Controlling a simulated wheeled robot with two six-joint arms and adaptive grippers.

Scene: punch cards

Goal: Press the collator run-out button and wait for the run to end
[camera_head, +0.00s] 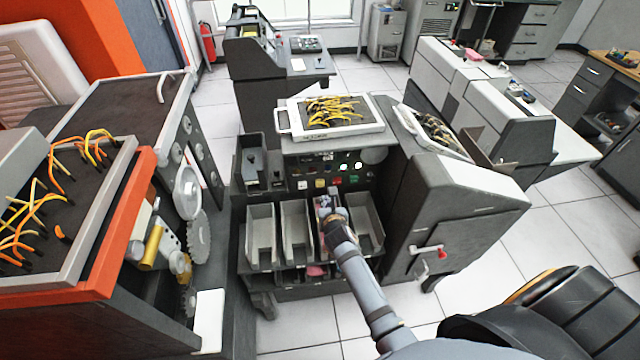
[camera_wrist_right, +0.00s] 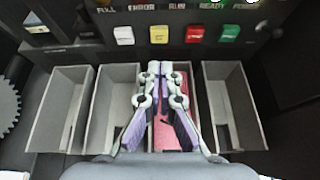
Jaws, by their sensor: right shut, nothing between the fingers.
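The collator (camera_head: 330,160) stands in the middle of the head view, with a dark front panel above a row of grey pockets. In the right wrist view the panel has a white button (camera_wrist_right: 124,35), a yellow button (camera_wrist_right: 159,34), a red button (camera_wrist_right: 194,34) and a green button (camera_wrist_right: 229,33). I cannot read which is the run-out button. My right gripper (camera_wrist_right: 161,68) is shut and empty, over the third pocket from the left, below the buttons and apart from them. Pink cards (camera_wrist_right: 171,137) lie in that pocket under it. My left gripper is not in view.
Lit lamps (camera_head: 357,166) glow on the panel; their labels read FULL, ERROR, RUN and READY. A wired plugboard (camera_head: 288,116) lies on top. An orange-edged machine (camera_head: 130,225) stands left, a black chair (camera_head: 555,310) lower right.

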